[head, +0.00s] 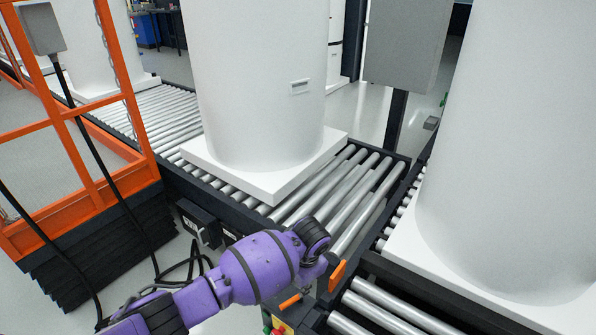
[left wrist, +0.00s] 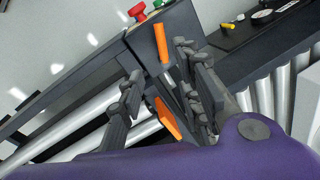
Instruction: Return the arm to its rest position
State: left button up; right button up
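My left arm (head: 255,268), purple with dark bands, reaches in from the lower left over the front of the roller conveyor. Its wrist is bent down, and its fingers are mostly hidden in the head view. In the left wrist view my left gripper (left wrist: 160,75) has its two dark fingers spread apart with nothing clearly held between them. An orange bar (left wrist: 162,43) and an orange paddle (left wrist: 167,119) show beyond and between the fingers; I cannot tell whether either is touched. The paddle also shows just right of the wrist in the head view (head: 338,275). My right gripper is not in view.
A white tank (head: 255,80) on a square base stands on the rollers (head: 350,195). Another white tank (head: 515,150) stands at right. An orange cage frame (head: 70,140) and black cables (head: 120,195) are at left. Red (left wrist: 136,10) and green buttons (left wrist: 160,3) sit near the gripper.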

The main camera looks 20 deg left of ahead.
pick_arm(q)
jog(key=w+d+r+t+h, duration=0.35)
jog(key=w+d, duration=0.25)
jog(key=d, duration=0.2)
jog(key=s+d+f+t+h, duration=0.2)
jog(key=s+d+t+h, duration=0.15)
jog(key=s, duration=0.45)
jog(key=s+a+f+n+y, duration=0.2)
jog(key=s+a, duration=0.4)
jog(key=s, duration=0.9)
jog(key=s+a+f+n+g+y, duration=0.1)
jog(key=s+a+f+n, duration=0.3)
jog(key=s, duration=1)
jog(key=s+a+f+n+y, duration=0.15)
jog(key=s+a, duration=0.55)
jog(key=s, duration=0.8)
jog(key=w+r+p, duration=0.2)
jog(key=r+p, duration=0.5)
jog(key=w+r+t+p, duration=0.1)
jog(key=w+r+p, duration=0.2)
jog(key=r+p, duration=0.4)
jog(key=shift+w+d, duration=0.3)
jog(key=shift+d, duration=0.05)
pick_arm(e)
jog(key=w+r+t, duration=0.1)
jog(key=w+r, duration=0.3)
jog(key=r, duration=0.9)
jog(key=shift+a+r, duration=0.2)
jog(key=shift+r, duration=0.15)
